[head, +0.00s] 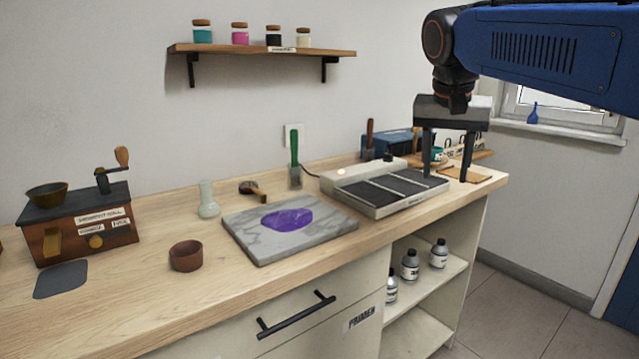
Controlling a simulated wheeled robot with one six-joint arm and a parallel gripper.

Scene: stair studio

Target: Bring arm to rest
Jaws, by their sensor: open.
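My gripper (447,172) hangs from the blue arm at the upper right in the head view. Its two dark fingers point down and stand wide apart with nothing between them. They are over or in front of the right end of the wooden workbench (130,300), near a hot-plate-like device with dark panels (385,190). I cannot tell whether the fingertips touch anything.
A marble slab (320,240) with a purple patch (288,218) lies mid-bench. A brown cup (186,256), a glass vessel (208,200) and a wooden mill (80,232) stand to the left. A shelf (260,49) with jars hangs above. Bottles stand on shelves below.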

